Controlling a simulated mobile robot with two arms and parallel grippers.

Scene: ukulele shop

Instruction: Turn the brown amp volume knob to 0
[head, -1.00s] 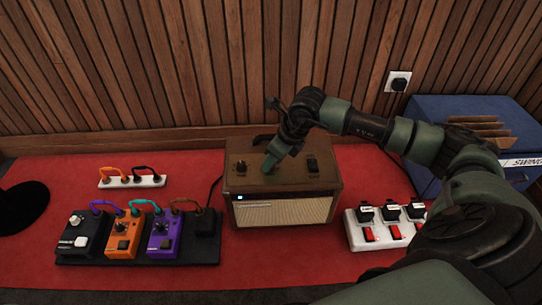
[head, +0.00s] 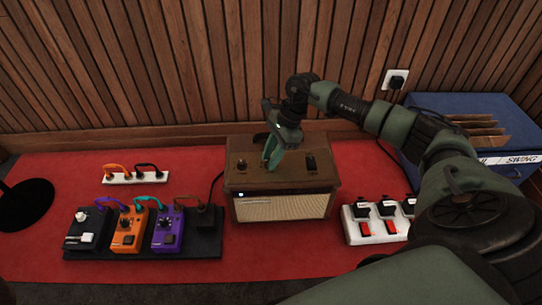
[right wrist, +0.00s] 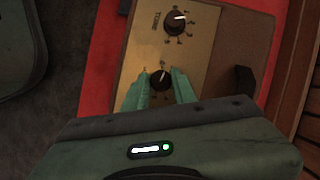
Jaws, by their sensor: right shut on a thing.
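The brown amp (head: 245,183) stands on the red cloth with its control panel on top. My right gripper (head: 269,164) points down at the middle of the panel. In the right wrist view, its green fingers (right wrist: 159,78) are on both sides of a small black knob (right wrist: 160,80), shut on it. The knob's white mark points toward the top of that picture. Another black knob (right wrist: 176,22) with a white pointer and ring of marks lies beyond; it also shows at the panel's left (head: 241,165). My left gripper is not in view.
A pedalboard (head: 90,253) with several pedals lies left of the amp. A white power strip (head: 376,232) with red switches is at right, another strip (head: 136,178) at back left. A blue box (head: 450,108) stands at the back right. The wooden wall is close behind.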

